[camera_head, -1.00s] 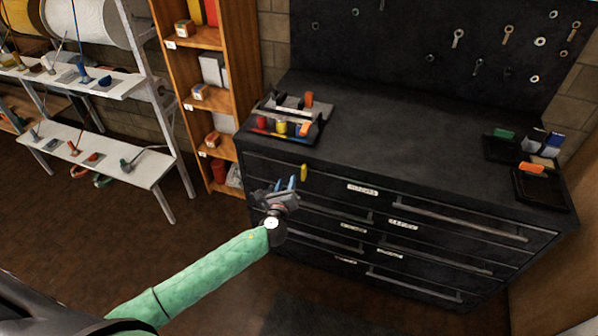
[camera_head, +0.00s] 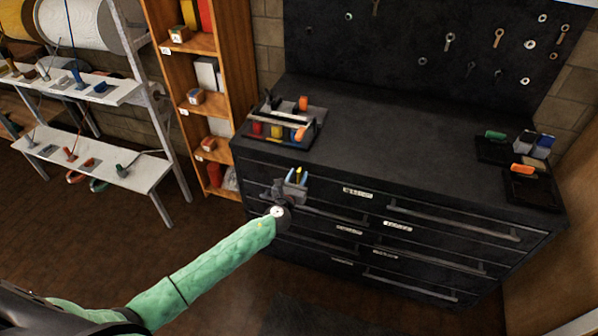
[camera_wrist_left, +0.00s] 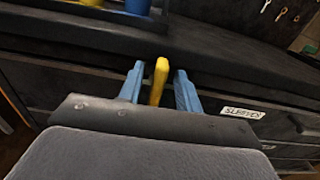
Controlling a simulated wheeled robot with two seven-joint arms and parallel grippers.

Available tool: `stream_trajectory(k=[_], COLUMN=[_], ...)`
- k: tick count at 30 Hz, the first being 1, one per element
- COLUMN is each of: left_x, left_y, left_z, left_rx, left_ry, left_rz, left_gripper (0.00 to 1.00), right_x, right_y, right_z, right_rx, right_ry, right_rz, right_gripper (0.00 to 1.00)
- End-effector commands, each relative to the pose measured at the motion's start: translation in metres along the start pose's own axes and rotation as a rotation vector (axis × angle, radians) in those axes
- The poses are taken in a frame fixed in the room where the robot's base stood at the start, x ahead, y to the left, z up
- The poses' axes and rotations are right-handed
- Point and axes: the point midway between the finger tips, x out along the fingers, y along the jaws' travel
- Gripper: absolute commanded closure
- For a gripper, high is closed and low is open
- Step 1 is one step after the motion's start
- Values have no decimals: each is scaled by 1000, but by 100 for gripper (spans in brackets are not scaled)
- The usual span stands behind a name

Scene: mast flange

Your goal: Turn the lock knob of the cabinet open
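The black cabinet (camera_head: 345,203) has several drawers with long bar handles and white labels. Its yellow lock knob (camera_wrist_left: 158,80) stands upright on the upper front, near the left end. My left gripper (camera_head: 296,176) is at the upper front of the cabinet. In the left wrist view its two blue fingers (camera_wrist_left: 159,88) are apart, one on each side of the knob, with a gap showing on both sides. In the head view the knob (camera_head: 298,173) shows small between the fingers. My right gripper is not in view.
A tray of coloured items (camera_head: 277,130) sits on the cabinet top at the left. Dark trays (camera_head: 528,187) stand at its right end. A wooden shelf (camera_head: 190,95) and a white rack (camera_head: 120,170) stand to the left. The middle of the cabinet top is clear.

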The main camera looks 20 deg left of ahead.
Motion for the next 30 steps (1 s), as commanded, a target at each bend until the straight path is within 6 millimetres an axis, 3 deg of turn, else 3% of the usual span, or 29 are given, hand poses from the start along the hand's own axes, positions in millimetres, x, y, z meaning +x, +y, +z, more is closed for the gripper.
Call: stream_trajectory(k=[4, 14, 20, 30], left_x=[12, 15, 15, 14], left_y=[0, 0, 0, 1], left_z=[1, 0, 0, -2], left_rx=[1, 0, 0, -22], left_ry=[0, 0, 0, 0], left_rz=[0, 0, 0, 0], left_gripper=[65, 65, 100, 100], right_x=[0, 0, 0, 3], right_y=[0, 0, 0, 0], right_z=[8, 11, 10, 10], right_rx=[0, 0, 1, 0], right_ry=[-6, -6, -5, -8], right_rz=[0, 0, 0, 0], right_gripper=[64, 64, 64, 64])
